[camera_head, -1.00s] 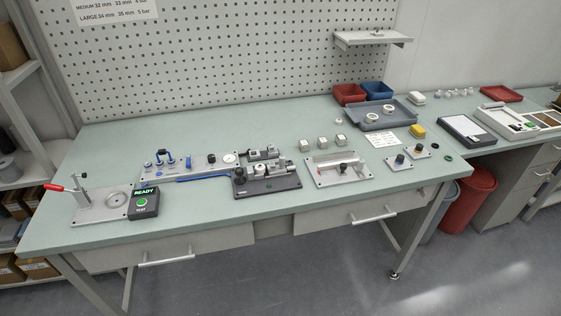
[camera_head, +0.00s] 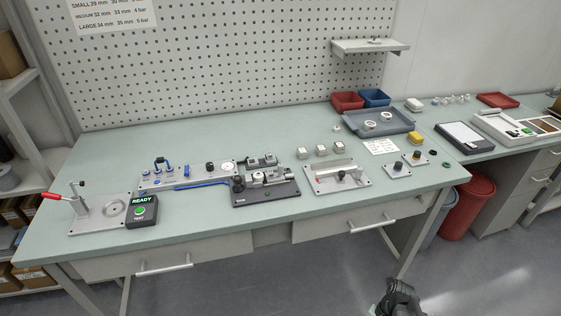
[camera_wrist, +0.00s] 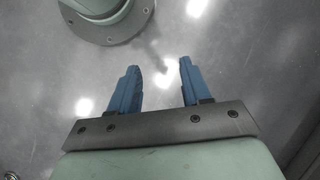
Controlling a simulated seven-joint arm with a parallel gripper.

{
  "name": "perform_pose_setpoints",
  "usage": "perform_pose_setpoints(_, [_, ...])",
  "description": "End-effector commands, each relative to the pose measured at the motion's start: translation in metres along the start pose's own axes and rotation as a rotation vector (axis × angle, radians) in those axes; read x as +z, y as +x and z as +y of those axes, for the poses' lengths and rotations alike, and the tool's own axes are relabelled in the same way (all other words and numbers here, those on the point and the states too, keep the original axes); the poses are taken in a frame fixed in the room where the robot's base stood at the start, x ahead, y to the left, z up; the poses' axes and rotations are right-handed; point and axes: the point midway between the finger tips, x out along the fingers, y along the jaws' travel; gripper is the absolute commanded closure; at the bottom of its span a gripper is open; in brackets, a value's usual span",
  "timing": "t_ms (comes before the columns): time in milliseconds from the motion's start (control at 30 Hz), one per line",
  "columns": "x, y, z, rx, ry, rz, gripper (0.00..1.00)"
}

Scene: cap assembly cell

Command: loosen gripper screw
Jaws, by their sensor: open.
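My gripper (camera_wrist: 158,75) shows in the wrist view with its two blue fingers apart and nothing between them, above the grey floor. In the head view a dark part of my arm shows at the bottom right, in front of the bench. A dark fixture (camera_head: 266,196) with grey jaw blocks and a black knob (camera_head: 238,184) stands at the middle of the bench (camera_head: 110,160). It looks like a gripping device, but which screw the task means is too small to tell. My gripper is well away from the fixture.
A panel with knobs and a gauge (camera_head: 228,167) lies left of the fixture. A READY box (camera_head: 142,211) and a red-handled lever press (camera_head: 84,212) stand at the left. A metal tray plate (camera_head: 337,176) lies to the right. Drawer handles (camera_head: 164,270) stick out in front.

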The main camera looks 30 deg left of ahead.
Motion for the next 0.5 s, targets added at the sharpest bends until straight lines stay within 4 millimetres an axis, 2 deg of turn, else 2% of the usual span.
perform_pose_setpoints(33, [-0.003,-0.013,-0.015,-0.011,0.000,0.007,0.52])
perform_pose_setpoints(233, [0.002,-0.061,-0.069,-0.058,0.013,0.010,0.52])
perform_pose_setpoints(500, [0.026,-0.127,-0.142,-0.117,0.013,-0.002,0.52])
